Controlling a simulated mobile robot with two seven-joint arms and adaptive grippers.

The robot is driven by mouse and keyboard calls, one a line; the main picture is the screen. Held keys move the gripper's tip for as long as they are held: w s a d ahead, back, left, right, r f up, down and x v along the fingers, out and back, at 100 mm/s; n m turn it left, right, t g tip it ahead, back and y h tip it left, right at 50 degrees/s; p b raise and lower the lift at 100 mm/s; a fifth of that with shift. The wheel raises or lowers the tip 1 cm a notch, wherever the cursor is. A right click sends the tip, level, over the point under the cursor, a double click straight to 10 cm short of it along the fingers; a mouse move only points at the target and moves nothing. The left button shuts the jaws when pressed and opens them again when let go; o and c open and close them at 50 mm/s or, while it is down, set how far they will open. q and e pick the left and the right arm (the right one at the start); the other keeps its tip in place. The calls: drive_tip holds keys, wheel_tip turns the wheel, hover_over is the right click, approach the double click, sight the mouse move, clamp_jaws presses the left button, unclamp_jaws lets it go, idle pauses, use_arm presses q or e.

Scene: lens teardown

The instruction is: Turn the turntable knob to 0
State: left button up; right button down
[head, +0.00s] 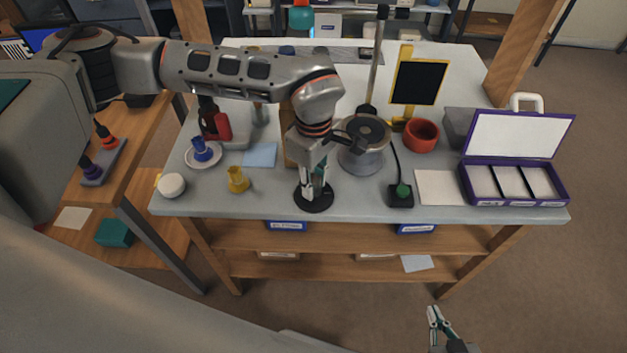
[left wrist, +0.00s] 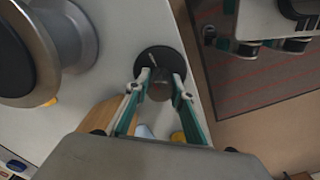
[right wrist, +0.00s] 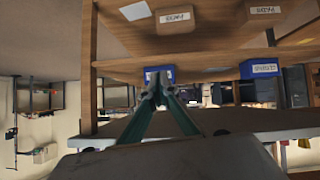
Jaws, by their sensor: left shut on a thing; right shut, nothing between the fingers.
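The turntable knob is a grey grip (left wrist: 159,88) on a round black dial (head: 316,203) at the bench's front edge. The dial also shows in the left wrist view (left wrist: 160,56), with a short white mark on its far side; no numbers are readable. My left gripper (head: 313,191) points down over the dial and is shut on the knob, one finger on each side. The grey turntable (head: 362,158) with its dark round top stands just behind and to the right. My right gripper (head: 437,314) is shut and empty, below and in front of the bench.
Right of the dial are a black box with a green button (head: 401,195), a white sheet (head: 440,187) and a purple-edged case (head: 515,200). A red ring-shaped pot (head: 421,136) stands behind. A yellow piece (head: 237,180) and white jar (head: 172,186) stand left.

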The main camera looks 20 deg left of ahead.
use_arm(q)
drive_tip(key=n+p, duration=0.1)
drive_tip(key=n, duration=0.9)
drive_tip(key=shift+p, duration=0.4)
drive_tip(key=n, duration=0.3)
drive_tip(key=shift+n, duration=1.3)
drive_tip(key=o, duration=1.1)
